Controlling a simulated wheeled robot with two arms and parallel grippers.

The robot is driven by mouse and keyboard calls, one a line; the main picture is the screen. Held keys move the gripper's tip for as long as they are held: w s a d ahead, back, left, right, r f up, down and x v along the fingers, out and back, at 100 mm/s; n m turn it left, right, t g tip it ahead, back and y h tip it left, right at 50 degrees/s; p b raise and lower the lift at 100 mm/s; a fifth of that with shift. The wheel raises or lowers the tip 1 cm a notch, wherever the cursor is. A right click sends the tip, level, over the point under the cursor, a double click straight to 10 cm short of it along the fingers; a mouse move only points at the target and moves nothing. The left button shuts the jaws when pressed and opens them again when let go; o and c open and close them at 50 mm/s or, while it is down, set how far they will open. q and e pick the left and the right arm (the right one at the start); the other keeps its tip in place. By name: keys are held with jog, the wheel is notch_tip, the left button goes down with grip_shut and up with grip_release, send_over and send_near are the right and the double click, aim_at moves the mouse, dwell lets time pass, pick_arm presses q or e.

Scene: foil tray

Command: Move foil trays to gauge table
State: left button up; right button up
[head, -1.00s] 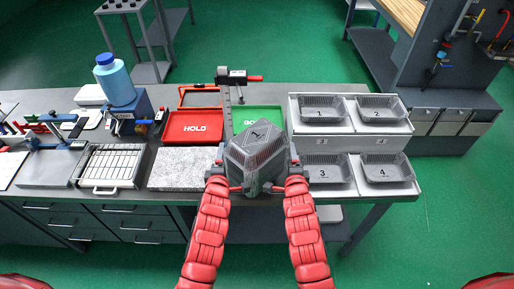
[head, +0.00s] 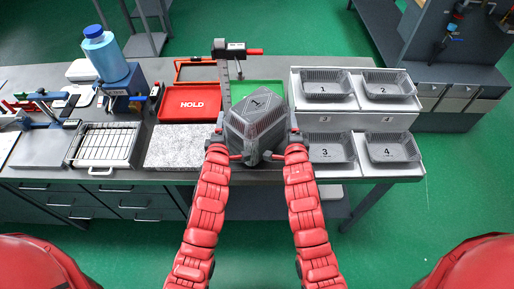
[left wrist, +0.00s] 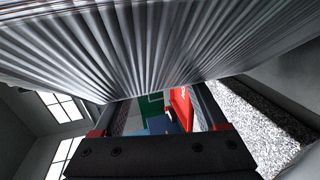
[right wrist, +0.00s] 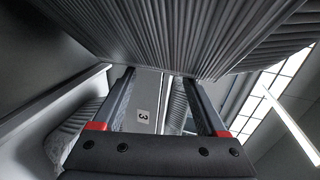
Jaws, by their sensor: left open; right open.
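A speckled stone slab (head: 180,149) lies left of my grippers, with the red HOLD tray (head: 192,103) behind it. A gauge on a post (head: 236,48) rises behind the tilted tray. A wire rack (head: 104,147) and blue bottle (head: 106,55) are further left.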

pick_arm(q)
jog(key=shift+d+f+b, duration=0.25)
jog(key=shift+f+b, duration=0.6)
jog(key=shift+f, duration=0.05)
jog(key=shift+d+f+b, duration=0.25)
jog(key=shift+f+b, duration=0.55)
jog(key=shift+f, duration=0.05)
pick_arm(e)
jog(key=shift+a+f, duration=0.3)
jog(key=shift+f, duration=0.6)
jog(key=shift+a+f, duration=0.25)
jog(key=shift+f, duration=0.6)
pick_arm(q)
jog(key=shift+r, duration=0.1)
jog(key=shift+a, duration=0.1)
pick_arm(e)
jog(key=shift+d, duration=0.1)
pick_arm(q)
jog(key=shift+a, duration=0.3)
pick_arm(e)
jog(key=shift+d, duration=0.3)
pick_arm(q)
jog(key=o, duration=0.4)
jog(key=shift+a, duration=0.4)
pick_arm(e)
jog(key=shift+d, duration=0.4)
pick_arm(q)
jog(key=shift+a, duration=0.15)
pick_arm(e)
jog(key=shift+d, duration=0.1)
